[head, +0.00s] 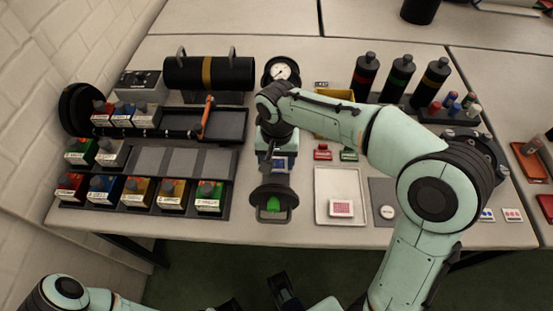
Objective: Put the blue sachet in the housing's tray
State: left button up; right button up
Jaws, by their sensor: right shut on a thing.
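My right arm reaches across from the right, and its gripper (277,160) points down near the middle of the table. A small blue-and-white flat piece, which looks like the blue sachet (283,163), shows at its fingers. The gripper is shut on it; the fingertips are largely hidden. The housing appears to be the black cylinder with an orange band (207,73) at the back left. In front of it is a long black tray (230,124) with an orange lever across it. A dark part at the bottom edge may be my left gripper (285,291); its jaws are unclear.
A round dark piece with a green centre (272,203) is just in front of the right gripper. Racks of labelled blocks (140,192) fill the left. Black bottles (398,76) stand at the back right.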

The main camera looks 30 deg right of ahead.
aim_at(277, 163)
jog(key=o, duration=0.8)
jog(key=shift+s+f, duration=0.2)
jog(key=shift+f, duration=0.5)
jog(key=shift+o, duration=1.1)
jog(key=shift+a, duration=0.1)
notch_tip(277, 163, up, 14)
jog(key=p, duration=0.3)
jog(key=shift+w+f, duration=0.2)
